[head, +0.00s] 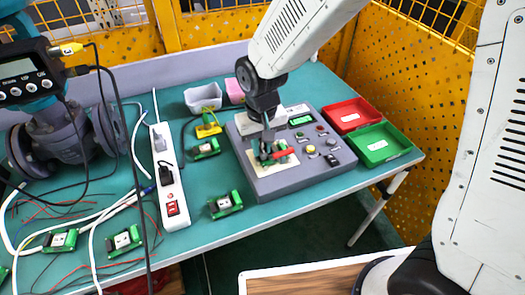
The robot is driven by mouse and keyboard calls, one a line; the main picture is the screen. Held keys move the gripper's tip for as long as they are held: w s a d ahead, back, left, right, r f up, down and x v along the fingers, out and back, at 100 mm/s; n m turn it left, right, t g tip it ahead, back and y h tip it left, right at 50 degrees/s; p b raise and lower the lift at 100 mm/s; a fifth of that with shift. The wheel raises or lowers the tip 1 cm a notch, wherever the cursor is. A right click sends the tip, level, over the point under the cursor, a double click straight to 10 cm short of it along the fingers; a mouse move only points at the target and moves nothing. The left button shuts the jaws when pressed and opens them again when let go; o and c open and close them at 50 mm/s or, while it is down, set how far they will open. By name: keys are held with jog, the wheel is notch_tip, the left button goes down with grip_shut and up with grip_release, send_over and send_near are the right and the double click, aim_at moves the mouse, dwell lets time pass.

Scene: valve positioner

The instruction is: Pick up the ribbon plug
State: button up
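My gripper (267,140) points down over the left part of a grey control box (305,177) on the teal table. Below it is a cream plate (288,162) with a small dark green part and a red piece (284,154) sticking out to the right. The fingers partly hide these parts. I cannot tell whether the fingers touch or hold anything. I cannot make out for sure which piece is the ribbon plug. A yellow connector (208,129) on a dark cable lies left of the box, by a small green board (206,148).
A red tray (352,115) and a green tray (379,145) stand right of the box. A white power strip (169,178), loose cables and several green boards (225,204) cover the left side. A large valve (65,145) stands far left. Yellow mesh panels (400,65) close off the back and right.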

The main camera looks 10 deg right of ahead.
grip_shut()
